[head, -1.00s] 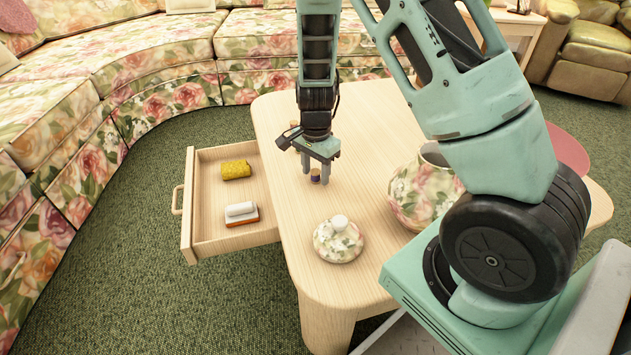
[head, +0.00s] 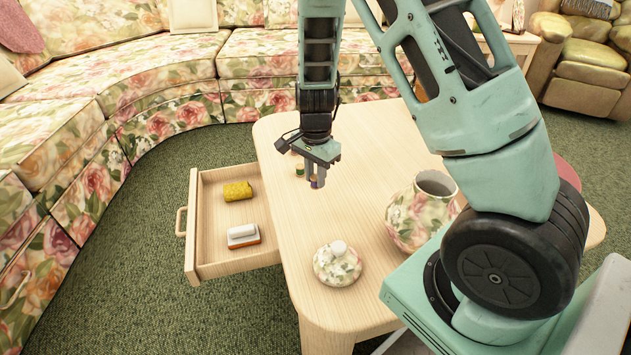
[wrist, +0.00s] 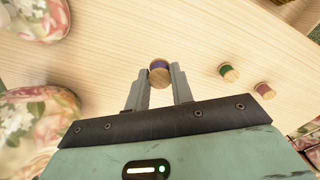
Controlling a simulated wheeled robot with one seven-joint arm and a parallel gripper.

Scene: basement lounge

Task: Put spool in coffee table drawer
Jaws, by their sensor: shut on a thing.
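My gripper (head: 317,182) is shut on a small spool with purple thread, over the coffee table (head: 350,235). The wrist view shows this purple spool (wrist: 159,73) between my fingertips, with its pale wooden end facing the camera. I cannot tell whether it touches the tabletop. The coffee table drawer (head: 225,262) is pulled open on the table's left side, to the left of my gripper. A green spool (wrist: 229,73) and a pink spool (wrist: 265,90) stand on the table, apart from my gripper.
The drawer holds a yellow sponge (head: 237,191) and a white and orange block (head: 243,236), with bare floor between and around them. A floral lid (head: 337,265) lies near the table's front left, and a floral pot (head: 421,212) stands to the right. A floral sofa (head: 150,75) curves behind.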

